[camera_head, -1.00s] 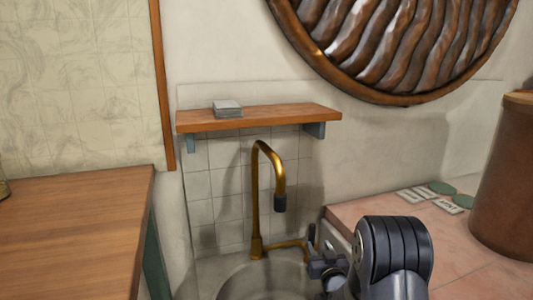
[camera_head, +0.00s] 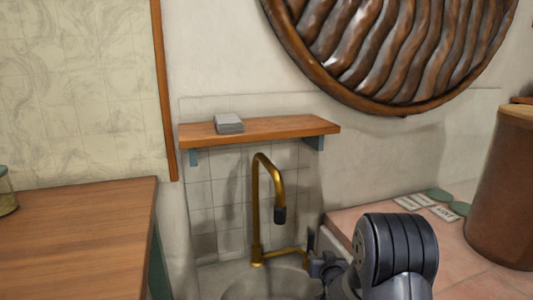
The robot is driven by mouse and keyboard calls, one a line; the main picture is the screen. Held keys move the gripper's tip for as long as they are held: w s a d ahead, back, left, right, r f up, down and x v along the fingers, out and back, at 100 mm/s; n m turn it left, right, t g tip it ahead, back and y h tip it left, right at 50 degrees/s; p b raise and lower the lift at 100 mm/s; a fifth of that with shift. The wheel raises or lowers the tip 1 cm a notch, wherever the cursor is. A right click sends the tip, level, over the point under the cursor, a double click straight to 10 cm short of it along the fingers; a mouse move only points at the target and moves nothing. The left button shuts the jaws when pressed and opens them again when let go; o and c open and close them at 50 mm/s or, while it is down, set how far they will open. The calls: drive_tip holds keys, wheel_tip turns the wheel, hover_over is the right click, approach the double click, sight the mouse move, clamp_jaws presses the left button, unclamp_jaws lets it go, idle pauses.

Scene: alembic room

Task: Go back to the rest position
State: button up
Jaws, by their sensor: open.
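My arm (camera_head: 395,255) rises from the bottom edge, right of the middle, in front of the tiled counter. My gripper (camera_head: 322,266) shows only in part, small and dark, beside the base of the brass faucet (camera_head: 257,215). I see nothing held in it. My arm hides much of its end, and whether it touches the faucet I cannot tell.
A round sink (camera_head: 262,288) lies under the faucet. A wooden shelf (camera_head: 275,130) above holds a grey block (camera_head: 229,123). A wooden counter (camera_head: 75,235) with a glass jar (camera_head: 7,190) is at left. A brown cylinder (camera_head: 503,190) stands on the pink tiled counter (camera_head: 370,203) at right.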

drive_tip(key=shift+w+a+r+m+g+h+p, duration=0.2)
drive_tip(key=shift+w+r+m+g+p, duration=0.15)
drive_tip(key=shift+r+g+p, duration=0.45)
drive_tip(key=shift+w+a+r+m+g+h+p, duration=0.2)
drive_tip(key=shift+r+m+g+p, duration=0.2)
drive_tip(key=shift+r+g+p, duration=0.45)
drive_tip(key=shift+w+a+r+m+g+h+p, duration=0.15)
drive_tip(key=shift+w+r+m+g+p, duration=0.3)
drive_tip(key=shift+g, duration=0.6)
drive_tip(key=shift+s, duration=0.15)
drive_tip(key=shift+r, duration=0.1)
